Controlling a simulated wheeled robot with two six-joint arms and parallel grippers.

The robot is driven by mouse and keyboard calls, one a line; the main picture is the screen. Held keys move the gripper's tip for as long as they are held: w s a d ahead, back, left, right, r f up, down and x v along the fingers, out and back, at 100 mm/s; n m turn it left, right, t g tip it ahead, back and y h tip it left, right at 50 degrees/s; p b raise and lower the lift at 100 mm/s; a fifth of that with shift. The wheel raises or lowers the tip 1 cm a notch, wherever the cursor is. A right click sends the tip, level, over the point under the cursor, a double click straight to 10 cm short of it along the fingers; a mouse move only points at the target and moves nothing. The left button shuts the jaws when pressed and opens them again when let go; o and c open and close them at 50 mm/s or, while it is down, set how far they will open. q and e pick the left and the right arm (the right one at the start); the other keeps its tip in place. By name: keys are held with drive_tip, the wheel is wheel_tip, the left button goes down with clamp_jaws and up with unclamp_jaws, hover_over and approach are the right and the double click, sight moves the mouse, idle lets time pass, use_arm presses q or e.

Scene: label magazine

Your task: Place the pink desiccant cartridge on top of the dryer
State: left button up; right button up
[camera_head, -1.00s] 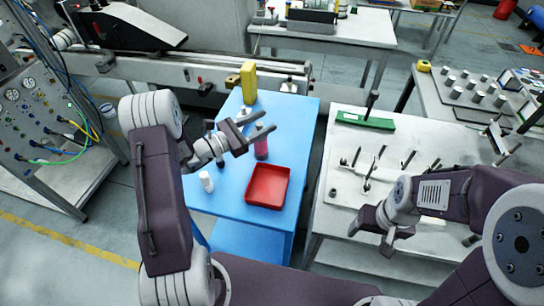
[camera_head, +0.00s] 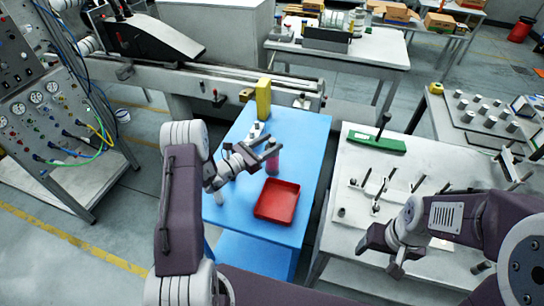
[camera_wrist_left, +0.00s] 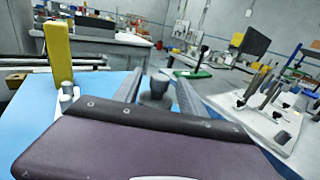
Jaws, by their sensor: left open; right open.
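The pink cartridge (camera_head: 273,164) stands upright on the blue table (camera_head: 299,148), behind the red tray. My left gripper (camera_head: 272,143) is open, its fingers at the upper part of the cartridge; contact is not clear. In the left wrist view, a dark grey cylindrical top (camera_wrist_left: 156,86) shows between the two open fingers, with no pink visible. My right gripper (camera_head: 380,250) is open and empty at the front of the white table. I cannot tell which thing is the dryer.
A red tray (camera_head: 277,201) lies on the blue table. A yellow block (camera_head: 263,99) stands at its far end, with small pale items near it. A white table (camera_head: 345,192) with upright pegs and a green-based tool (camera_head: 376,143) is to the right.

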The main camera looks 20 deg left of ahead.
use_arm(q)
drive_tip(key=shift+w+d, duration=0.5)
drive_tip(key=shift+d, duration=0.05)
drive_tip(key=shift+a, duration=0.2)
drive_tip(key=c, duration=0.7)
clamp_jaws()
